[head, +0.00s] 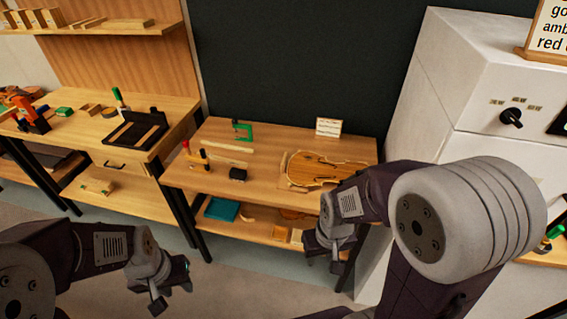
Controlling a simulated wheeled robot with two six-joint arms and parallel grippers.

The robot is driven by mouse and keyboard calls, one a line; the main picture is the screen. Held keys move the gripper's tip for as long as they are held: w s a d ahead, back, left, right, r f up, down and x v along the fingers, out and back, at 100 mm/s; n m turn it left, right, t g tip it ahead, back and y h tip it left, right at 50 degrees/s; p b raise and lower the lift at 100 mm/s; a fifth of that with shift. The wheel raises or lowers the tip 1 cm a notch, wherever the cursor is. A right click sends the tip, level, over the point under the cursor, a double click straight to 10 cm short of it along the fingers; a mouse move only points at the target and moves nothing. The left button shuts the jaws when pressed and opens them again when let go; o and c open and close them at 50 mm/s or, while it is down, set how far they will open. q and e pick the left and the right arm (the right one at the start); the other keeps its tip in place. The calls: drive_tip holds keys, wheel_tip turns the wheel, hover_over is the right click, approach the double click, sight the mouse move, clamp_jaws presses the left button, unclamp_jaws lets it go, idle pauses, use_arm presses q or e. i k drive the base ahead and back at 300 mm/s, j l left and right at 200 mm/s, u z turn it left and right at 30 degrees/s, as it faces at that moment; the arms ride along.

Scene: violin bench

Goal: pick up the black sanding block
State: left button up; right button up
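A small black block (238,174), which looks like the sanding block, lies on the top of the middle bench (215,186), left of the violin body. Nothing is touching it from above. My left gripper (170,287) hangs low at the lower left, in front of the bench and well apart from the block. My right gripper (327,256) is in front of the bench's right end, below and right of the block. I see nothing held in either gripper, but their finger gaps are too small and dark to judge.
A violin body (322,170) lies right of the block. A red-and-yellow handled tool (190,152), wooden strips, a green clamp (242,131) and a small card (328,127) are also on the bench. A lower shelf holds a teal box (222,209). A white cabinet (440,100) stands right.

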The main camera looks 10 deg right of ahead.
sight(236, 175)
drive_tip(key=i+l+u, duration=0.2)
drive_tip(key=u, duration=0.25)
drive_tip(key=i+l+u, duration=0.3)
drive_tip(key=u, duration=0.2)
drive_tip(key=i+l+u, duration=0.25)
drive_tip(key=l+u, duration=0.2)
drive_tip(key=j, duration=0.05)
